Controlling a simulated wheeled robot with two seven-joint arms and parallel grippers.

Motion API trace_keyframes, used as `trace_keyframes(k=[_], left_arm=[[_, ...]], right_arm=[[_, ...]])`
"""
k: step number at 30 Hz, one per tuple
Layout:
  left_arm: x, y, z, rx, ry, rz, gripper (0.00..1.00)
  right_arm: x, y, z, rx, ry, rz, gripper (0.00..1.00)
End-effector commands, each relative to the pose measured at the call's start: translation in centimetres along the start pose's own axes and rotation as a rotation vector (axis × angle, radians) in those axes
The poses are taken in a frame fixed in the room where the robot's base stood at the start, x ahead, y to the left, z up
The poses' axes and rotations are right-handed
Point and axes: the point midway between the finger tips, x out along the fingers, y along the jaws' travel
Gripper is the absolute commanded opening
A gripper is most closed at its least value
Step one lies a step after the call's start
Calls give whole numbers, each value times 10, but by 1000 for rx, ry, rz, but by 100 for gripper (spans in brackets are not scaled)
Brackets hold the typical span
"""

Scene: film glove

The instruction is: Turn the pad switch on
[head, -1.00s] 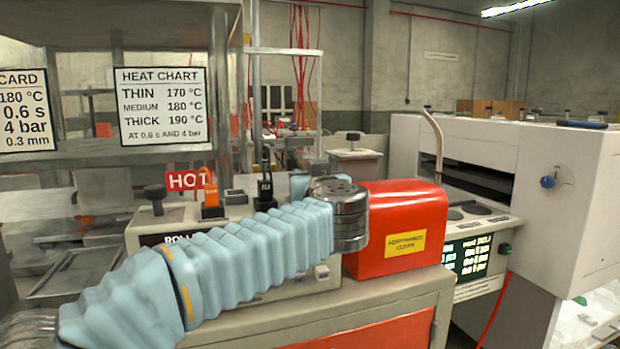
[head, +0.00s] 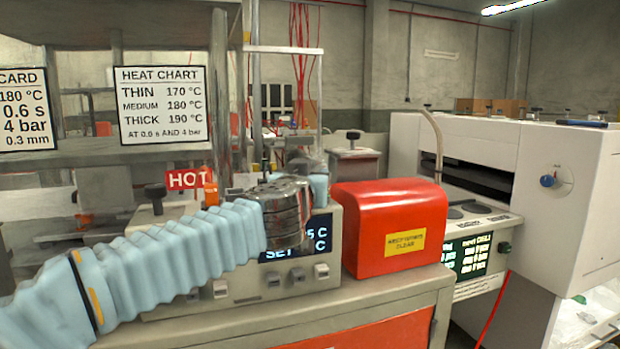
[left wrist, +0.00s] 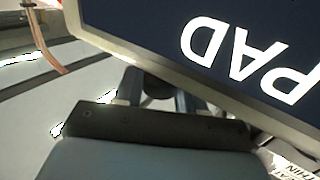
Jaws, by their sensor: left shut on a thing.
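In the left wrist view, a dark sign (left wrist: 240,50) with white letters reading PAD, upside down, fills the upper right. A dark round piece, which I take as the pad switch (left wrist: 155,84), shows partly beside the sign's lower edge. My left gripper (left wrist: 158,90) has its two fingers on either side of it and is shut on it. Whether the switch is on or off cannot be told. In the head view my blue-sleeved left arm crosses the control box (head: 240,285), and its silver wrist hides the gripper and switch. My right gripper is not in view.
A red cover box (head: 375,230) with a yellow label stands right of the control box. An orange switch (head: 210,190) and a red HOT sign (head: 188,179) are at the left. A white machine (head: 570,210) stands at the right.

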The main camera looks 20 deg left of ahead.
Motion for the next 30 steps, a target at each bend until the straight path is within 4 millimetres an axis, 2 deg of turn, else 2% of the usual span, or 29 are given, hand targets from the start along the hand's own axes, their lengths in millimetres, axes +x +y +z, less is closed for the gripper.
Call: trace_keyframes(k=[1,5,6,9,10,20,23,30], left_arm=[[-1,-2,-7,-1,12,-1,9],[-1,-2,-7,-1,12,-2,9],[-1,-2,-7,-1,12,-2,43],[-1,-1,-7,-2,11,-2,58],[-1,-1,-6,-2,10,-2,60],[-4,-1,-3,-2,5,-2,60],[-17,-1,-3,-3,5,0,60],[-74,-1,-4,-5,7,-1,60]], right_arm=[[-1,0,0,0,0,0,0],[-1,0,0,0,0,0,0],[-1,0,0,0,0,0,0],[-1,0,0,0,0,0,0],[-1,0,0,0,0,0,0],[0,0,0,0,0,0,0],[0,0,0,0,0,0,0],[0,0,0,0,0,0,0]])
